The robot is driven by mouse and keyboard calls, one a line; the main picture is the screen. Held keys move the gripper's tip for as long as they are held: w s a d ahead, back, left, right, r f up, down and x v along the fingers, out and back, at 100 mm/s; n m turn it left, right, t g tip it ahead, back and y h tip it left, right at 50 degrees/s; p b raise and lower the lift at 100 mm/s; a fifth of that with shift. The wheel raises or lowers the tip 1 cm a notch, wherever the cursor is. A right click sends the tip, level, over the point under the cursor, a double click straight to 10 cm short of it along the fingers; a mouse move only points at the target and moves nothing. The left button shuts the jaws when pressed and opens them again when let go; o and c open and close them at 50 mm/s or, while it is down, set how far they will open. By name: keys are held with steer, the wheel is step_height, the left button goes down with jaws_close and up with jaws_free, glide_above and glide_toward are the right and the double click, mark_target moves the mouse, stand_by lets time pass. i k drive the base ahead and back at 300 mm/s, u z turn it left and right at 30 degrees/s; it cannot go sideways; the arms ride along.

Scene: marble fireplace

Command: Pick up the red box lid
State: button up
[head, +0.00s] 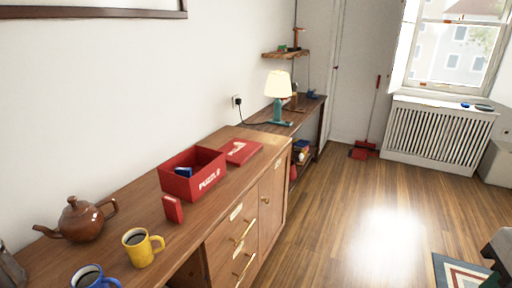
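The red box lid (240,151) lies flat on the wooden sideboard (236,206), just to the right of and behind an open red box (206,182). The lid has a pale mark on its top. The box has "PUZZLE" in white on its front, and something blue shows inside it. I cannot tell whether lid and box touch. I cannot make out my gripper in the head view.
A small red block (172,208), a brown teapot (79,218), a yellow mug (140,247) and a blue mug (91,277) stand on the sideboard. A lamp (278,92) stands beyond the lid. The wooden floor (370,215) to the right is mostly clear.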

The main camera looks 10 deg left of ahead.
mark_target(238, 151)
steer(key=z, duration=0.5)
steer(key=i, duration=2.8)
steer(key=u, duration=1.6)
steer(key=i, duration=0.95)
steer(key=u, duration=0.85)
